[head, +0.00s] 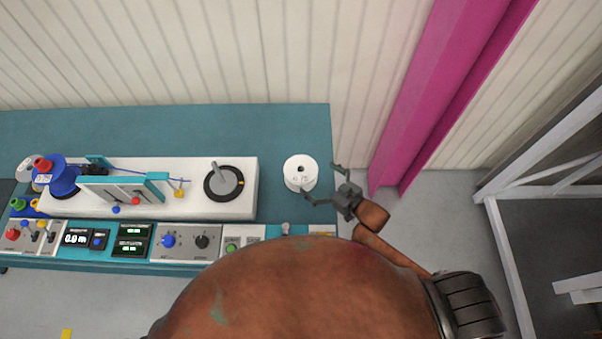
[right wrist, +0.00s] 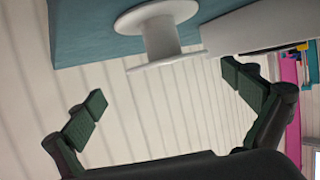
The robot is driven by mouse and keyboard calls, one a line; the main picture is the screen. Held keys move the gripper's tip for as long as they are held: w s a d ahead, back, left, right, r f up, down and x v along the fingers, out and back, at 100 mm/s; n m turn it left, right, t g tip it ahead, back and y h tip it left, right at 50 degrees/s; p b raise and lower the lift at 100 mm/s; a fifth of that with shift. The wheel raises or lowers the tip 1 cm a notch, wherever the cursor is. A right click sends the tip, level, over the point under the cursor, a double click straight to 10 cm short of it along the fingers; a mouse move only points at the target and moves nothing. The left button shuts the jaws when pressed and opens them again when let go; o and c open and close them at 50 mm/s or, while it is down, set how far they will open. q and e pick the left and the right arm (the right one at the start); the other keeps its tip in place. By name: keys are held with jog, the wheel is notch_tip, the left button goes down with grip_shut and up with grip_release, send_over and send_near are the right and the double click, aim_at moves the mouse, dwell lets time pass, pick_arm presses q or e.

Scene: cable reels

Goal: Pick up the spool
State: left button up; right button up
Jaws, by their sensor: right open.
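The white spool (head: 299,172) stands on the teal bench top near its right end in the head view. It also shows in the right wrist view (right wrist: 160,38), between and beyond the fingers, with its two flanges and narrower core visible. My right gripper (head: 322,180) is open and empty, at the right of the spool by the bench's right edge. In the right wrist view the green-padded fingers (right wrist: 168,92) are spread wide, and the spool is apart from the pads. My left gripper is not in view.
The teal bench (head: 290,118) holds a white machine (head: 140,200) with a dark round turntable and post (head: 224,183) left of the spool. A blue reel (head: 62,178) sits at the far left. A magenta column (head: 430,90) stands right of the bench.

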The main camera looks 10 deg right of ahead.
aim_at(298, 167)
jog(key=shift+w+a+r+y, duration=0.1)
jog(key=shift+w+a+y, duration=0.25)
jog(key=shift+a, duration=0.2)
jog(key=x, duration=0.7)
jog(key=shift+f, duration=0.3)
jog(key=shift+s, duration=0.1)
jog(key=shift+r, duration=0.1)
jog(key=c, duration=1.5)
jog(key=shift+c, duration=0.2)
